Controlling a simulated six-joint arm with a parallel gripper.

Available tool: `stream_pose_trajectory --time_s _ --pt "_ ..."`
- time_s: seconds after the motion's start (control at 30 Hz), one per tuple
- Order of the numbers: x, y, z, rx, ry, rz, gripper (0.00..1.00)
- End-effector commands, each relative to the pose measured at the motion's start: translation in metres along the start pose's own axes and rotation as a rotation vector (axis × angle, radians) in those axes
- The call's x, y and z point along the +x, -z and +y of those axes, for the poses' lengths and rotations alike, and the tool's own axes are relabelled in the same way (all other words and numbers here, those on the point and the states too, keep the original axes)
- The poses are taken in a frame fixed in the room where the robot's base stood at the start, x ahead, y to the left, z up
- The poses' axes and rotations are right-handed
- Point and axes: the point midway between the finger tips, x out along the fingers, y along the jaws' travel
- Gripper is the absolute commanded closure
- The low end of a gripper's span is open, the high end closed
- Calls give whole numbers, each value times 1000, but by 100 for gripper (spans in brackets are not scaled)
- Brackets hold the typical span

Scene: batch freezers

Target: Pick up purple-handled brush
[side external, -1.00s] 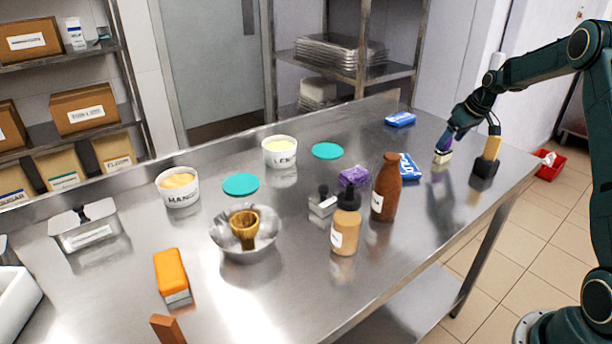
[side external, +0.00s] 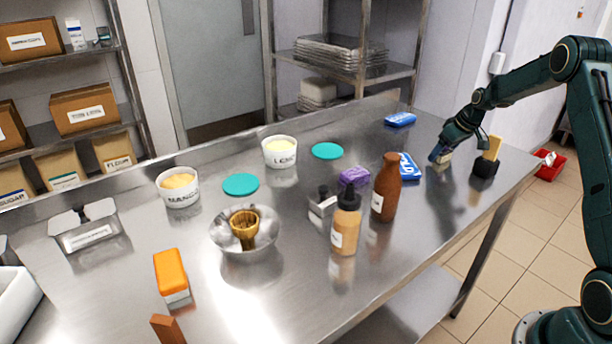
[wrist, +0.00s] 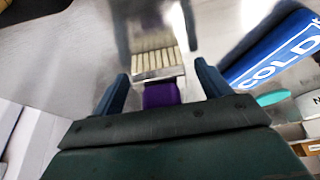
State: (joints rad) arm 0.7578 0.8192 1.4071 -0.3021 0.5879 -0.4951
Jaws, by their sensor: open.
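The purple-handled brush (wrist: 161,95) stands bristles-down on the steel table, with its pale bristles (wrist: 155,62) showing ahead of my fingers in the wrist view. In the side view only its pale lower part (side external: 445,158) shows clearly; my gripper hides the handle. My gripper (side external: 440,151) is low over the brush at the right part of the table. In the wrist view its two blue fingers are apart, one on each side of the purple handle, with gaps between. The gripper is open and not closed on the handle.
A blue cold pack (side external: 410,167) lies left of the gripper, another (side external: 400,119) farther back. A black holder with a yellow-tan block (side external: 485,165) stands close on the right. A brown bottle (side external: 386,187) and purple item (side external: 354,176) stand farther left.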

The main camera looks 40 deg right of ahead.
Motion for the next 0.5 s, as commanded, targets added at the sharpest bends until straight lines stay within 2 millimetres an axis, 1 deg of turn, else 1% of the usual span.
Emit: stream_pose_trajectory --time_s 0.3,0.33,0.47,0.5 --pt "0 0 0 0 0 0 24" --pt "0 0 0 0 0 0 26" --pt "0 0 0 0 0 0 51" --pt "0 0 0 0 0 0 59"
